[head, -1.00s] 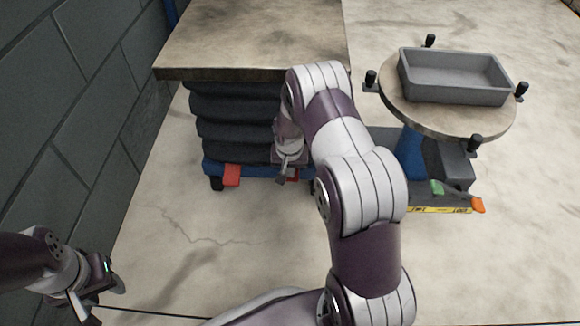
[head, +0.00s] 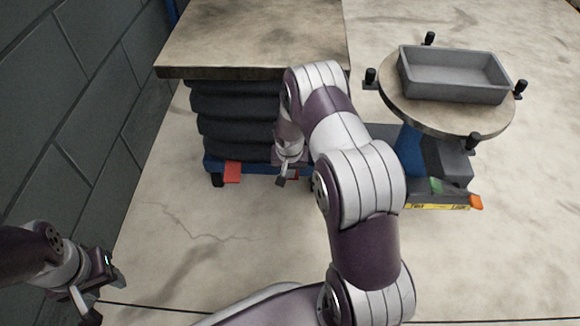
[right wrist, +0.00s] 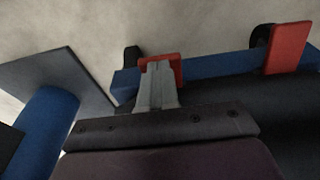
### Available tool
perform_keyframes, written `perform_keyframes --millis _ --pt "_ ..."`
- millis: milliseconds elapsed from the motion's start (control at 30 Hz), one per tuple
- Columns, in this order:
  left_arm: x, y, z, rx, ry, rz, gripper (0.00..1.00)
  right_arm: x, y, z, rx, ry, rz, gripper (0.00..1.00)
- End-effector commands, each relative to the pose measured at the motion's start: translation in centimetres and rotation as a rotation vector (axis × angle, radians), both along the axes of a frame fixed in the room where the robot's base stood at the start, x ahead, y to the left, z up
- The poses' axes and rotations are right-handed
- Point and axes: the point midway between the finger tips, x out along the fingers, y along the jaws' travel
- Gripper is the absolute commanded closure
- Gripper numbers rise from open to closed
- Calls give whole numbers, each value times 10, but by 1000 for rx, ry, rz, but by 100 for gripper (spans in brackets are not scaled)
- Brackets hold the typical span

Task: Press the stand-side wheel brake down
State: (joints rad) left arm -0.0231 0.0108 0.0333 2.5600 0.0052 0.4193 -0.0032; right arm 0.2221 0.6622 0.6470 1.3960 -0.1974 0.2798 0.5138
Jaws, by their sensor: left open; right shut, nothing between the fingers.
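The lift table (head: 255,50) has a worn slab top, dark bellows and a blue base with red wheel brakes. The stand-side brake (right wrist: 175,66) is a red pedal in the right wrist view; in the head view my arm mostly hides it. My right gripper (head: 281,180) is shut and empty. In the right wrist view its fingers (right wrist: 160,80) overlap this pedal, at or just above it; contact and pedal tilt cannot be told. The other red brake (head: 232,172) juts out at the base's left. My left gripper (head: 100,296) is open and empty, low at the left.
A round-topped stand (head: 410,107) with a grey tray (head: 455,92) and black knobs is right of the lift table. Its foot has a green pedal (head: 435,185) and an orange pedal (head: 475,202). A block wall (head: 60,130) runs along the left. The front floor is clear.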

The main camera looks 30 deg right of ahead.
Motion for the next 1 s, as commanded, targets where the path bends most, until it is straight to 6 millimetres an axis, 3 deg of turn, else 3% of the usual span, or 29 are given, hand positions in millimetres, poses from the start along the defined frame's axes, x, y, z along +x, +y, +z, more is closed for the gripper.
perform_keyframes --millis 600,1000 --pt "0 0 9 0 0 0 57 -11 7 -30 0 2 0 100" --pt "0 0 9 0 0 0 57 -12 7 -36 0 2 1 100"
